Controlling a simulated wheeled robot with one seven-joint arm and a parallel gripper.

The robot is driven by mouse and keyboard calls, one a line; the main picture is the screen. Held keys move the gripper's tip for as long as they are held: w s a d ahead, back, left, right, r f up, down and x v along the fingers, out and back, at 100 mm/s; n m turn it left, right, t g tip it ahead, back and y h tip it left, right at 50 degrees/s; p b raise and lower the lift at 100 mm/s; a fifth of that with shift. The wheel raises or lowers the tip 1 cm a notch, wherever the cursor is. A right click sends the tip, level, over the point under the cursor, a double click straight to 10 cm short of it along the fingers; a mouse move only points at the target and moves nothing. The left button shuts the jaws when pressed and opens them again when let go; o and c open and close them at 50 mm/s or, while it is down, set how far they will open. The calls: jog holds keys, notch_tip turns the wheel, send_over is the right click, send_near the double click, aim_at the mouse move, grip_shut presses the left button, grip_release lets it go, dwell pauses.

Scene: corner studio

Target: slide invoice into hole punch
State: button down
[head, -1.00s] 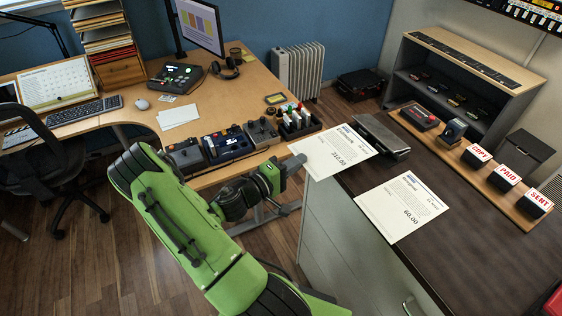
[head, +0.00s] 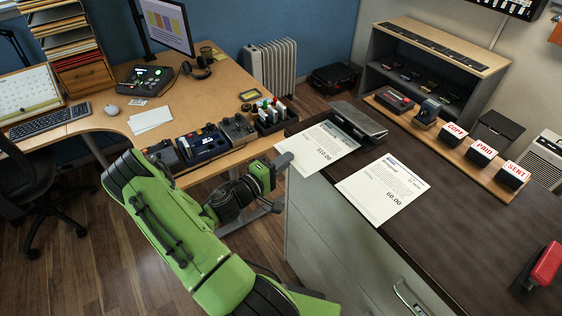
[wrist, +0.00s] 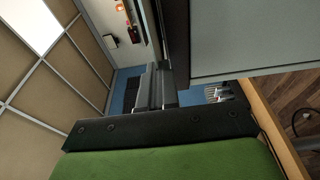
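A white invoice sheet marked 310.00 (head: 312,150) lies near the counter's left edge in the head view. Its top end reaches the front of a dark grey metal device, apparently the hole punch (head: 362,116); I cannot tell whether it is in the slot. A second sheet marked 60.00 (head: 382,190) lies flat to its right. My gripper (head: 284,160) is at the first sheet's left edge, low beside the counter; whether its fingers are shut on the paper is unclear. The wrist view shows a dark device, likely the punch (wrist: 155,90), and no clear paper face.
The dark counter (head: 455,225) has bare room in front. A board with COPY, PAID and SENT stamps (head: 481,152) stands at the back right. A red-handled tool (head: 545,265) lies at the right. A wooden desk (head: 225,90) with devices is at the left.

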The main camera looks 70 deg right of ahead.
jog(key=shift+s+x, duration=0.15)
jog(key=shift+x, duration=0.85)
jog(key=shift+s+x, duration=0.15)
jog(key=shift+x, duration=0.8)
jog(key=shift+a, duration=0.15)
jog(key=c, duration=1.3)
grip_release()
jog(key=b+v, duration=0.2)
jog(key=v, duration=1.3)
jog(key=shift+w+a, duration=0.2)
jog(key=shift+a, duration=0.15)
